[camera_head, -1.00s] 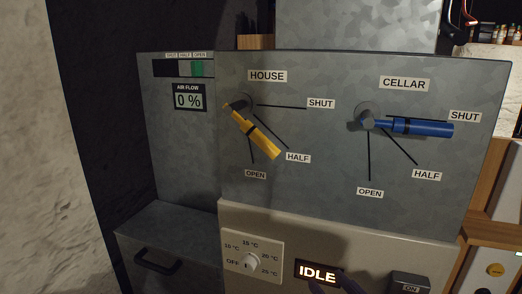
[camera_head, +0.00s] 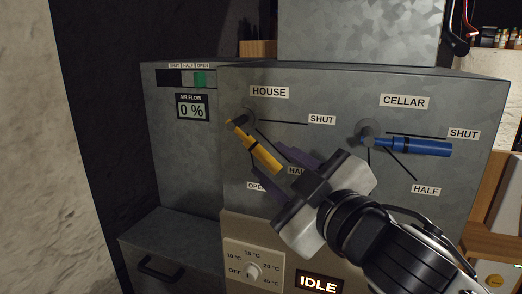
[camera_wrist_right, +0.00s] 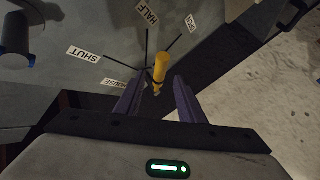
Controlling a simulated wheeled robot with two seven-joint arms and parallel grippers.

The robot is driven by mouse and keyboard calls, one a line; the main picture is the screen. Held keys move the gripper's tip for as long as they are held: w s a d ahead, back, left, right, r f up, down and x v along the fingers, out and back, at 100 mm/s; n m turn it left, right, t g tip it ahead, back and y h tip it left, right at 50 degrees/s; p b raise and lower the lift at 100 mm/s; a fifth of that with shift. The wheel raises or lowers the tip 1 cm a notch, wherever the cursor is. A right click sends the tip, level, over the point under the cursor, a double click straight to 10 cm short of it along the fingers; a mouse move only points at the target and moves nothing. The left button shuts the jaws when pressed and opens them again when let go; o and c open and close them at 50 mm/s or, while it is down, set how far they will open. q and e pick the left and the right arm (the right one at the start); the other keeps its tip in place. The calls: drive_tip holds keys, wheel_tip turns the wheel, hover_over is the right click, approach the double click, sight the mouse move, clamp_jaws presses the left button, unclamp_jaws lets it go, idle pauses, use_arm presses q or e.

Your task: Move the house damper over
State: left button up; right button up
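The house damper is a yellow lever (camera_head: 262,155) on the grey metal panel under the HOUSE label (camera_head: 269,92). It slants down and right from its pivot, near the HALF mark on the OPEN side. My right gripper (camera_head: 270,163) is open, its purple fingers on either side of the lever's lower end, with gaps visible. In the right wrist view the yellow lever (camera_wrist_right: 161,68) stands between and ahead of the spread fingers (camera_wrist_right: 158,97). Whether either finger touches it cannot be told. My left gripper is not in view.
The blue cellar lever (camera_head: 413,146) lies close to its SHUT line, to the right. The air flow display (camera_head: 192,111) reads 0 %. A dial (camera_head: 253,271) and a lit IDLE sign (camera_head: 318,284) are below. My right arm hides part of the lower panel.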

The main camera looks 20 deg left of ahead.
sight(264, 156)
drive_tip(key=x, duration=0.5)
drive_tip(key=shift+w+a+p, duration=0.25)
drive_tip(key=shift+a+p, duration=0.05)
drive_tip(key=shift+p, duration=0.05)
drive_tip(key=shift+c, duration=0.5)
clamp_jaws()
